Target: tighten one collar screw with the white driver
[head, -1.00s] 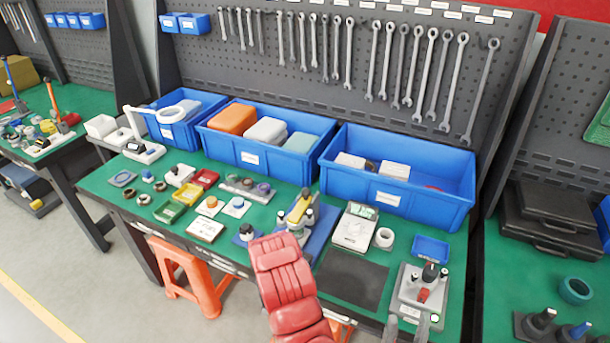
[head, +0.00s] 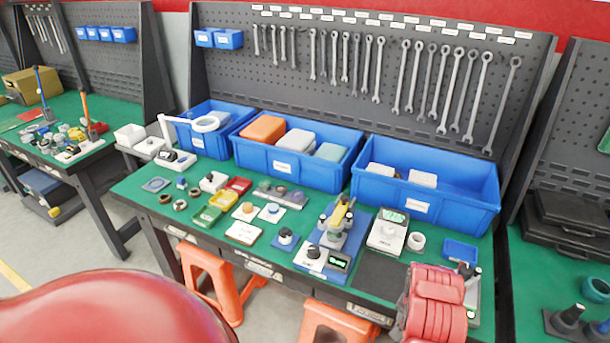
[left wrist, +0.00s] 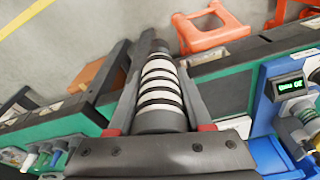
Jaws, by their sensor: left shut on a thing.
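My left gripper (left wrist: 162,122) shows in the left wrist view, shut around a cylinder with white and dark rings, which looks like the white driver (left wrist: 160,88). Its dark far end points up the picture, over the floor beyond the table edge. In the head view neither gripper shows. The tester with a yellow part (head: 340,215) stands on a blue base near the table's front middle, with a small lit display. The display also shows at the right of the left wrist view (left wrist: 290,87), apart from the driver. The collar screws are too small to make out.
Blue bins (head: 425,198) line the table's back. Small trays and parts cover its left half. A scale (head: 388,230) and dark mat (head: 380,272) lie right of the tester. One red arm link of mine covers much of the right front corner. Orange stools (head: 208,285) stand below.

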